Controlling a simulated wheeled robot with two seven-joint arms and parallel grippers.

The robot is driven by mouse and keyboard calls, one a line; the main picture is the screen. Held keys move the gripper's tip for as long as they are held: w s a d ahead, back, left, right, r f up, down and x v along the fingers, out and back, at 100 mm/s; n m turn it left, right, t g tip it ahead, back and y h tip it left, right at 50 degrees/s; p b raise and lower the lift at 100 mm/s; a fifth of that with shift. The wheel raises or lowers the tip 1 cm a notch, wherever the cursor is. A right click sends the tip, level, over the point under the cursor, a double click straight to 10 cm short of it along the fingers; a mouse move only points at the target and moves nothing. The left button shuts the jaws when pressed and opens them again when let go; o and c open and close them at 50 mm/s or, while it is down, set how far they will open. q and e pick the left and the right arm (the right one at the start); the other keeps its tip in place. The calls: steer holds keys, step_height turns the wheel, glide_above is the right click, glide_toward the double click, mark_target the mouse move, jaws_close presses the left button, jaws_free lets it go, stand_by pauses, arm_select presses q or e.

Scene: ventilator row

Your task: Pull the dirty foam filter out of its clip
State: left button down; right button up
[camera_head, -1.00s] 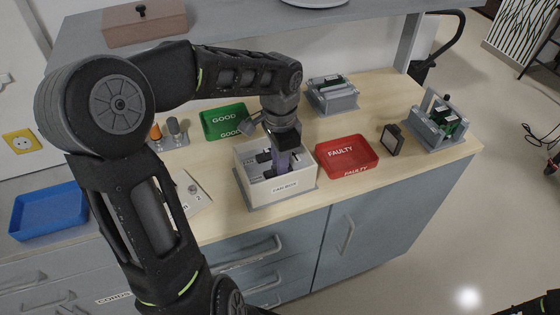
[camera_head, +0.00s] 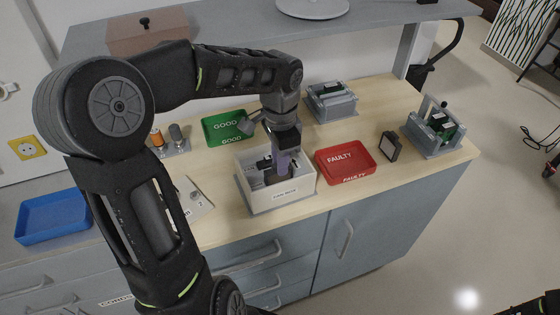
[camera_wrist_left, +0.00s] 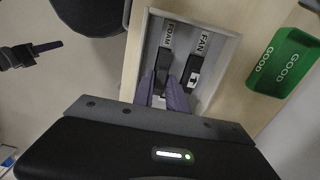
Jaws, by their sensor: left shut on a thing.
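The pale box (camera_head: 284,192) stands on the bench with a label on its front. Inside it, the left wrist view shows a black clip marked FOAM (camera_wrist_left: 169,37) and a dark block marked FAN (camera_wrist_left: 195,65). My left gripper (camera_head: 282,172) points down into the box. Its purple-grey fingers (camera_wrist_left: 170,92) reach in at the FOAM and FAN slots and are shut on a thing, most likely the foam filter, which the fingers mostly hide. A dark shape, seemingly my right gripper (camera_wrist_left: 42,50), shows at the left wrist view's edge; its jaws are unclear.
A green GOOD tray (camera_head: 229,141) is behind the box and a red FAULTY tray (camera_head: 345,176) is close on its right. A blue tray (camera_head: 52,216) is at far left. A shelf (camera_head: 240,40) overhangs the back.

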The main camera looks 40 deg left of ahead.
arm_select(q)
steer(key=shift+r+p, duration=1.8)
steer(key=shift+r, duration=0.75)
